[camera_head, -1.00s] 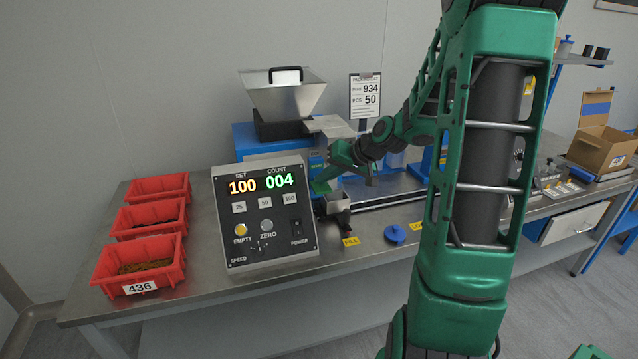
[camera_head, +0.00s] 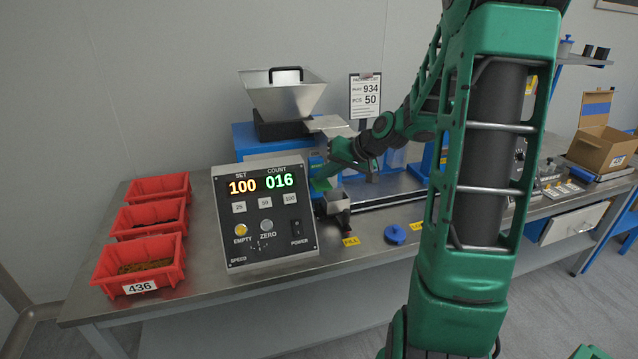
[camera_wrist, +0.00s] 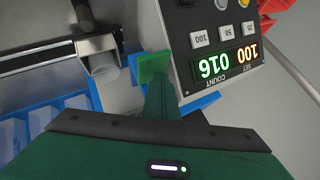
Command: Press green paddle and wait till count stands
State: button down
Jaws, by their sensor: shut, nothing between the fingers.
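The green paddle (camera_head: 320,185) sits just right of the counter's control box, below the blue machine. It also shows in the wrist view (camera_wrist: 153,64), beside the box. My gripper (camera_wrist: 159,88) is shut and empty, with its tips at the paddle's near edge; I cannot tell whether they press on it. In the head view my gripper (camera_head: 332,172) comes down from the right, beside the paddle. The count display (camera_head: 279,181) reads 016 in green, and the set display (camera_head: 242,187) reads 100. The count also shows upside down in the wrist view (camera_wrist: 214,66).
A steel chute with a cup (camera_head: 336,203) stands close to the paddle, above a yellow FILL label (camera_head: 351,241). A blue round knob (camera_head: 395,234) lies to its right. Red bins (camera_head: 140,263) line the left side. The front bench strip is mostly clear.

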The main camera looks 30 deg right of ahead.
jog(key=shift+r, duration=0.85)
jog(key=shift+r, duration=2.55)
jog(key=g+h, duration=0.2)
jog(key=g, duration=0.1)
send_near(324, 184)
jog(key=s+a, duration=0.4)
jog(key=s, duration=0.2)
jog(key=s+a+f+g, duration=0.1)
jog(key=s+g, duration=0.2)
jog(key=s, duration=0.9)
jog(key=s+a+f+m+g+h, duration=0.1)
jog(key=s+f+g, duration=0.1)
jog(key=s, duration=1)
jog(key=shift+s+f+g, duration=0.2)
jog(key=shift+g, duration=0.2)
jog(key=shift+a, duration=0.1)
